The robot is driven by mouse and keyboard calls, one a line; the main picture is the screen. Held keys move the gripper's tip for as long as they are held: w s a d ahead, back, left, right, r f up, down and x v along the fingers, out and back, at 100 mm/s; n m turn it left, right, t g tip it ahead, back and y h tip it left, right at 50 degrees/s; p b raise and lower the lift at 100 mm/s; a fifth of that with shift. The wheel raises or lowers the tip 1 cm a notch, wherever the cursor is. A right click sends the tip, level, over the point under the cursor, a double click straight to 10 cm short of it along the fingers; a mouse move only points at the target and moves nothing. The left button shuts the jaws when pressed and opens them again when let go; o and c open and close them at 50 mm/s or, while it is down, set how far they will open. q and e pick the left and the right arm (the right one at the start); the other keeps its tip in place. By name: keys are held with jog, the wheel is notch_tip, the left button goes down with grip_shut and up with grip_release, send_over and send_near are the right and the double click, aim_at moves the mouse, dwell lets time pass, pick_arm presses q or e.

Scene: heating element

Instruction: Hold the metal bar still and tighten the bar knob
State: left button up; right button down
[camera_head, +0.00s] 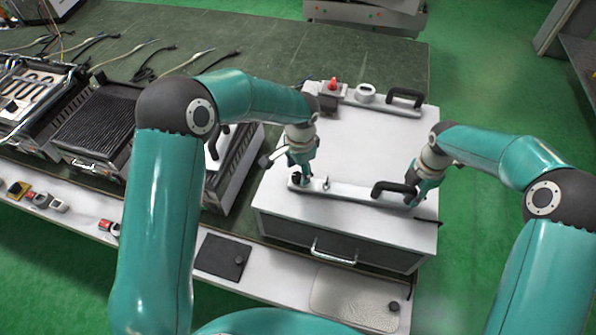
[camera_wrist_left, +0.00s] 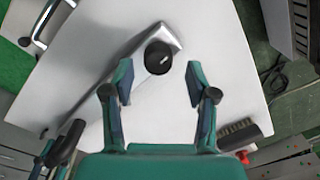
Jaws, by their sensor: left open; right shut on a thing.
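The metal bar (camera_head: 345,190) lies along the near edge of the white box top, with a black handle (camera_head: 392,188) near its right end. My left gripper (camera_head: 301,175) is open above the bar's left end. In the left wrist view, the round black bar knob (camera_wrist_left: 158,57) sits on the bar's end, just beyond and between the open fingertips of my left gripper (camera_wrist_left: 159,78), not clasped. The bar also shows there (camera_wrist_left: 105,85). My right gripper (camera_head: 413,192) is shut on the bar's right end, beside the handle. Its fingers partly hide that end.
A second bar at the back of the box carries a red button (camera_head: 333,85), a white round part (camera_head: 366,92) and a black handle (camera_head: 405,97). Grill units (camera_head: 95,125) and cables are at left. A drawer handle (camera_head: 334,252) sticks out in front.

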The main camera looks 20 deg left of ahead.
pick_arm(q)
jog(key=shift+f, duration=0.85)
grip_shut()
